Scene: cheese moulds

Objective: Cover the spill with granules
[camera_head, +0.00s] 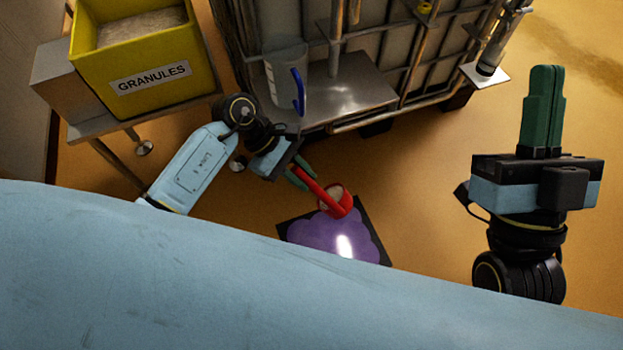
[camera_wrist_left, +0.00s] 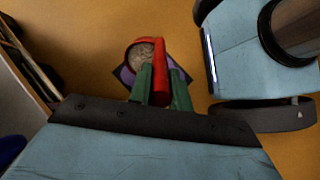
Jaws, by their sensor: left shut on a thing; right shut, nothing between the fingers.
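A purple spill (camera_head: 333,238) lies on a dark square mat (camera_head: 373,240) on the floor, partly hidden by my blue body. My left gripper (camera_head: 299,176) is shut on the handle of a red scoop (camera_head: 325,195). The scoop is above the spill's far edge. In the left wrist view the scoop (camera_wrist_left: 161,62) holds greyish-tan granules (camera_wrist_left: 143,54), and the purple spill (camera_wrist_left: 124,74) shows below it. A yellow bin (camera_head: 158,83) labelled GRANULES, with pale granules (camera_head: 140,27) inside, stands at the upper left. My right gripper (camera_head: 546,72) is shut and empty, pointing up, far right of the spill.
The bin stands on a metal stand (camera_head: 107,124) beside a cardboard-coloured box (camera_head: 67,78). A caged tank (camera_head: 400,60) with a metal shelf (camera_head: 345,95) stands behind the spill. A clear jug with a blue handle (camera_head: 298,92) is on it. Floor between spill and right arm is clear.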

